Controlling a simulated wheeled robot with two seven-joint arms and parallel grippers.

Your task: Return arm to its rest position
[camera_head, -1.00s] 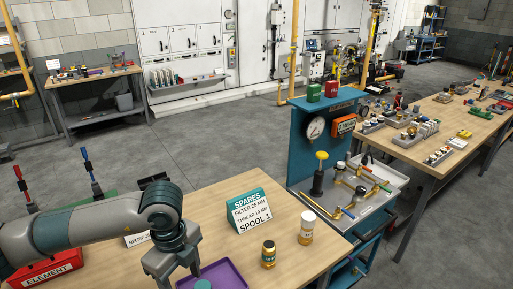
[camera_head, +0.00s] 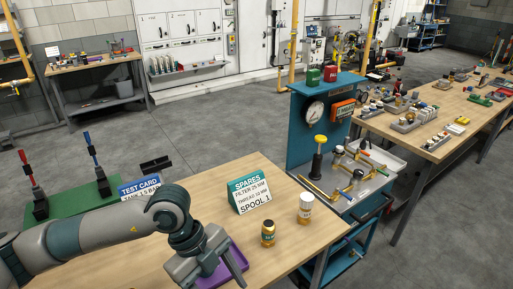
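My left arm comes in from the left, low over the wooden bench (camera_head: 300,243). Its gripper (camera_head: 212,276) hangs over the purple tray (camera_head: 236,258), with its two fingers spread apart and nothing visible between them. The gripper covers much of the tray, so its contents are mostly hidden. My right arm and gripper are not in view.
A spares card (camera_head: 249,192), a dark-capped amber jar (camera_head: 268,234) and a white-capped jar (camera_head: 305,208) stand right of the gripper. A test card (camera_head: 140,187) stands behind the arm. A teal gauge rig (camera_head: 313,150) stands beyond the bench's right side.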

